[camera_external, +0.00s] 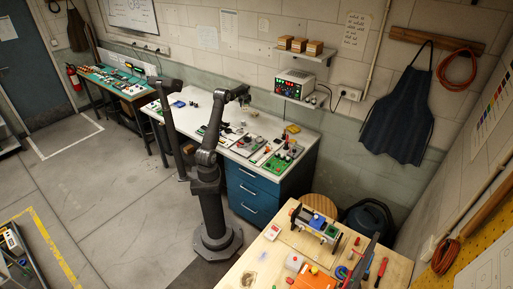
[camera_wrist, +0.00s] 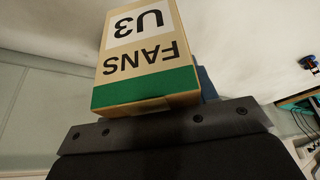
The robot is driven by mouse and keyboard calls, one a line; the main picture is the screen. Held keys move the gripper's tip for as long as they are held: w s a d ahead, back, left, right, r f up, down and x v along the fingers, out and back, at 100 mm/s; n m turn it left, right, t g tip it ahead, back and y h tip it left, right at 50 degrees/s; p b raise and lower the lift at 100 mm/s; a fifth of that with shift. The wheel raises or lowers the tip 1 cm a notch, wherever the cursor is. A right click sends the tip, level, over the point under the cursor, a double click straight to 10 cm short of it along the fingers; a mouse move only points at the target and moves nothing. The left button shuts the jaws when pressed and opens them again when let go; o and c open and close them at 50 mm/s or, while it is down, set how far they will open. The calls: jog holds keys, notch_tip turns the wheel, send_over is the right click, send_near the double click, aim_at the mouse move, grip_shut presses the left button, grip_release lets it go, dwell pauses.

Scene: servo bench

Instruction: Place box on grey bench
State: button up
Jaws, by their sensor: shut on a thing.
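A tan cardboard box (camera_wrist: 145,50) with a green band, a white panel and the words "FANS U3" shows close up in the wrist view, upside down in the picture. My gripper (camera_wrist: 160,112) is shut on it; the dark bar of the gripper crosses below the box. In the external view my gripper (camera_external: 243,97) is up in front of the back wall, over the pale grey bench (camera_external: 265,122) with blue drawers. The box is too small or hidden to make out there.
Green and red circuit boards (camera_external: 248,146) and small parts stand along the grey bench. A wall shelf (camera_external: 305,53) with small boxes and a power supply (camera_external: 293,83) are to the right of my gripper. A wooden bench (camera_external: 265,262) with tools is in front.

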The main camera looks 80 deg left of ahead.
jog(key=s+a+f, duration=0.2)
jog(key=a, duration=0.1)
jog(key=s+a+f, duration=0.2)
jog(key=s+a, duration=0.1)
jog(key=s+a+f, duration=0.2)
jog(key=a+f, duration=0.1)
jog(key=shift+s, duration=0.2)
jog(key=shift+f, duration=2.1)
jog(key=shift+f, duration=0.15)
jog(key=o, duration=1.1)
jog(key=shift+r, duration=0.3)
jog(key=v, duration=1.1)
jog(key=shift+d+r, duration=0.25)
jog(key=shift+r, duration=0.05)
